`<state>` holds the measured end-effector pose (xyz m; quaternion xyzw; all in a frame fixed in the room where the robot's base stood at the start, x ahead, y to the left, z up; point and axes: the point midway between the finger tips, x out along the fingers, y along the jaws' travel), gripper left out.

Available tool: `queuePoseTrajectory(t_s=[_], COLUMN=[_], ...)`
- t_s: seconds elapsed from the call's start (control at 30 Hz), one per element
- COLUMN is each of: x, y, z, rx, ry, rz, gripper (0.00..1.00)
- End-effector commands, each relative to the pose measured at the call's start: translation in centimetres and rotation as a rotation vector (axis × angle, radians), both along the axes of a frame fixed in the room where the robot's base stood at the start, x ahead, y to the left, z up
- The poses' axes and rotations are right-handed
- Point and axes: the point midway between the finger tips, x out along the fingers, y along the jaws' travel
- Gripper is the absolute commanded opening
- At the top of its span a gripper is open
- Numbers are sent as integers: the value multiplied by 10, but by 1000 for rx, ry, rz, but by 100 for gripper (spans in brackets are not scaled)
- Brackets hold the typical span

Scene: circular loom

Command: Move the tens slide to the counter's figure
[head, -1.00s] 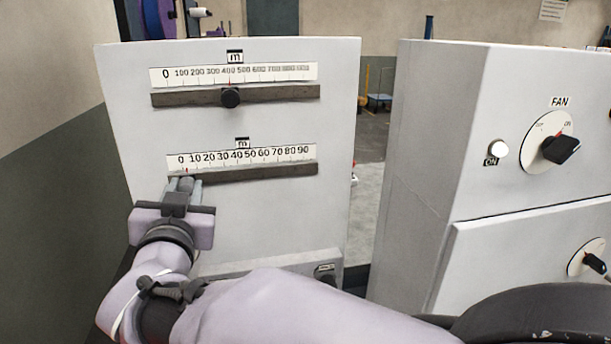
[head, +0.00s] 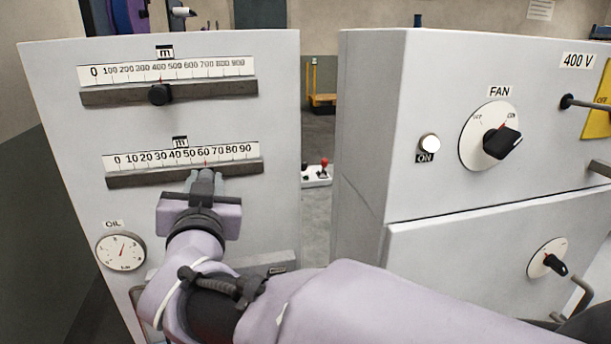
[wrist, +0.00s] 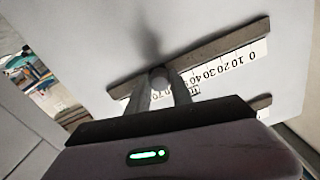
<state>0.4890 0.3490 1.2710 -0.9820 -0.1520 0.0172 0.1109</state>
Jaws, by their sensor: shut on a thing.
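The tens scale (head: 180,160), marked 0 to 90, is on the left grey panel above a dark rail (head: 135,179). My gripper (head: 206,177) is at this rail, shut on the tens slide. The slide's red pointer (head: 206,163) stands at about 60. In the wrist view the slide's round knob (wrist: 160,76) sits between the two fingers; the fingers mostly hide it in the head view. The hundreds slide (head: 160,95) above stands at about 400, apart from my gripper. I cannot make out a counter with a figure.
An oil gauge (head: 121,251) is at the lower left of the panel. To the right, past a gap, a grey cabinet (head: 365,120) carries a white ON button (head: 430,142) and a FAN dial (head: 490,135). The panel face around the rail is clear.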

Motion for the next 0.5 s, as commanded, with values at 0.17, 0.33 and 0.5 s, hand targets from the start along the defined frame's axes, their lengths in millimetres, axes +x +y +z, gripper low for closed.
queuePoseTrajectory(t_s=[0.17, 0.33, 0.5], x=[0, 0, 0], y=[0, 0, 0], z=[-1, -1, 0], rx=[-1, -1, 0], ry=[2, 2, 1], rz=[0, 0, 0], gripper=[28, 48, 48])
